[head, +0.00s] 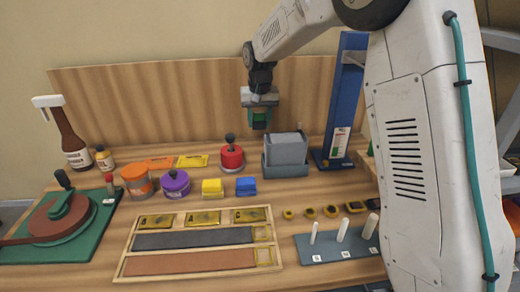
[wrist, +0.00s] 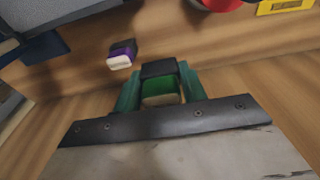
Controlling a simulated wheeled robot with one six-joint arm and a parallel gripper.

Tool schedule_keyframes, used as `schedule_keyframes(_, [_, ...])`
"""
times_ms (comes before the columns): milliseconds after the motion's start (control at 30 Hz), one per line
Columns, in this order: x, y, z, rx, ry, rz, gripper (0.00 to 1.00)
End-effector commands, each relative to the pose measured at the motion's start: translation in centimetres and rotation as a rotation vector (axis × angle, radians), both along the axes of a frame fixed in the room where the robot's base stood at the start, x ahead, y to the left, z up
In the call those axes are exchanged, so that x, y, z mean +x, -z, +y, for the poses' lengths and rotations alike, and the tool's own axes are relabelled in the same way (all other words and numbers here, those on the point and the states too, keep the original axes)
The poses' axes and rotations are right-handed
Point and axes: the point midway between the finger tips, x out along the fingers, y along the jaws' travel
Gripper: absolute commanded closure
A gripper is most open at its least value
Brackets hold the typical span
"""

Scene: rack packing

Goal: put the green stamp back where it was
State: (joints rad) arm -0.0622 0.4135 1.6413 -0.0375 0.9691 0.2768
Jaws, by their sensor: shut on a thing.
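The green stamp (head: 260,116) is in my gripper (head: 259,101), held in the air above the back of the table, in front of the wooden backboard. In the wrist view the stamp (wrist: 160,92) shows as a green block with a pale face and a dark part, between the two teal fingers (wrist: 158,90). My gripper is shut on it. A stamp with a purple body and pale face (wrist: 122,55) stands on the table beside my gripper in the wrist view. I cannot make it out in the head view.
A grey bin (head: 286,168) stands below right of my gripper, with a red round pot (head: 231,158) to its left. A tall blue stand (head: 345,100) rises further right. A wooden tray (head: 120,270) lies in front. Bare wood lies around the purple stamp.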

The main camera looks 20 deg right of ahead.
Motion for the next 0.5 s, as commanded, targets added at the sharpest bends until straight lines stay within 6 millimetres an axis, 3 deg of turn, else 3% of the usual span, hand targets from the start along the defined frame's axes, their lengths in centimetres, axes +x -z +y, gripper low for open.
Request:
schedule_keyframes(200, [-0.1, 4.2, -0.1, 0.000, 0.001, 0.004, 0.73])
schedule_keyframes(500, [-0.1, 7.0, -0.1, 0.000, 0.002, 0.003, 0.73])
